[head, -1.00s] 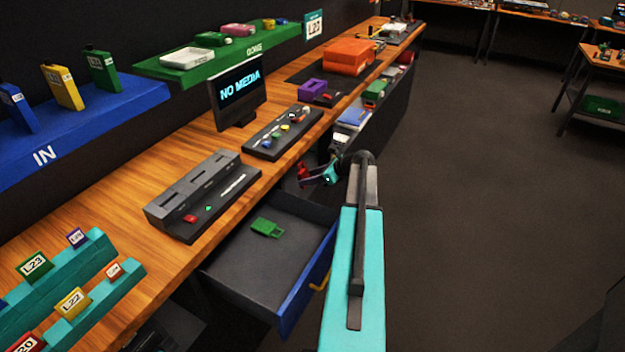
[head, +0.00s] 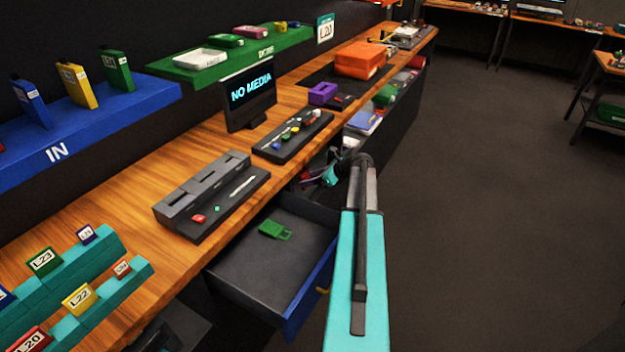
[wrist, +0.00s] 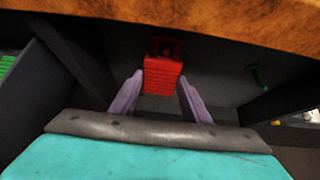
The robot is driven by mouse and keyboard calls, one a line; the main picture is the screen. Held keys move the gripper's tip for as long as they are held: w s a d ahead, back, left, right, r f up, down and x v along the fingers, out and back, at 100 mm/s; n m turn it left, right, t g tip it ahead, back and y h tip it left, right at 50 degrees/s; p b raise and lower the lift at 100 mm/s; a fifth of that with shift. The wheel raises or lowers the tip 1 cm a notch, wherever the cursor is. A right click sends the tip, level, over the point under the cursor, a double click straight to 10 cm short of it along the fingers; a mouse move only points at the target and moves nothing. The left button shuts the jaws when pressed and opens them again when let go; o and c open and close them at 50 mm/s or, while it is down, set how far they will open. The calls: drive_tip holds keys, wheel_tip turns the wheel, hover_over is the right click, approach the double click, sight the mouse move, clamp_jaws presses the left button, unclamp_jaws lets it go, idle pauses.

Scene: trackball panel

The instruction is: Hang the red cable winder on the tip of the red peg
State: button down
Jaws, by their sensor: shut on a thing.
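The red cable winder (wrist: 163,74) is held upright between the purple fingers of my gripper (wrist: 161,88). Its ribbed body faces the wrist camera, and its darker top end shows a hole. My gripper is shut on it, under the bench edge. In the head view my gripper (head: 318,181) is small and in shade beside the bench, past the open drawer, and the winder is barely visible. I cannot make out the red peg; a dark red patch behind the winder's top may be part of it.
A green peg (wrist: 258,77) stands out from the dark panel, right of the winder. The wooden bench edge (wrist: 200,22) is close above. Dark uprights flank the space. An open drawer (head: 262,262) holds a green winder (head: 274,229). The floor at right is clear.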

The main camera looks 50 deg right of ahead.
drive_tip(key=shift+w+f, duration=0.15)
drive_tip(key=shift+f, duration=0.05)
idle(0.6)
drive_tip(key=c, duration=0.9)
unclamp_jaws()
drive_tip(key=b+v, duration=0.1)
drive_tip(key=v, duration=1.3)
drive_tip(key=shift+b, duration=0.35)
drive_tip(key=shift+f, duration=0.15)
